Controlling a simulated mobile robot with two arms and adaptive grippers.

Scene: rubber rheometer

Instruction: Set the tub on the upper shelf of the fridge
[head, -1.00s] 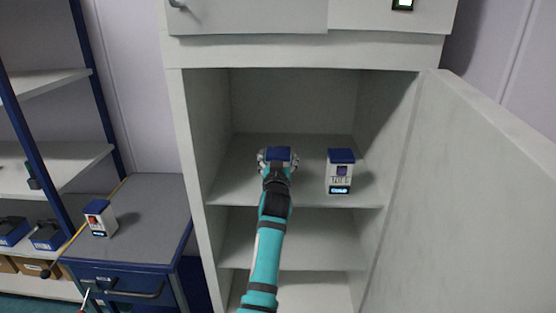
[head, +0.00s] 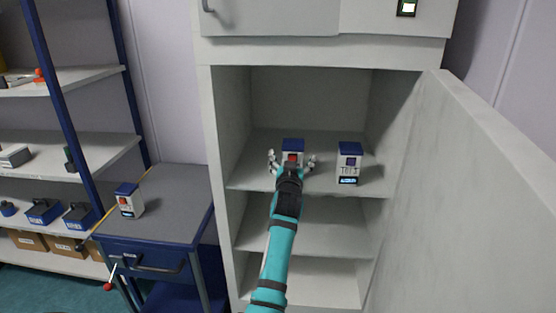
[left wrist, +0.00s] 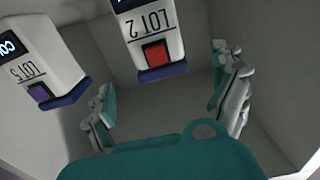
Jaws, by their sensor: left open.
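A white tub with a blue lid and a red square (head: 292,147) stands upright on the upper shelf (head: 255,172) of the open fridge. In the left wrist view this tub (left wrist: 152,38) appears upside down and reads LOT 2. My left gripper (head: 291,162) is in front of it, fingers spread to either side. In the left wrist view the open fingers (left wrist: 166,98) show clear gaps from the tub. My arm hides the tub's lower front in the head view. My right gripper is not in view.
A similar tub with a purple square (head: 349,163) stands to the right on the same shelf. The fridge door (head: 480,190) is open at right. The lower shelf (head: 310,232) looks empty. Another tub (head: 130,201) stands on the blue cabinet (head: 175,205) at left.

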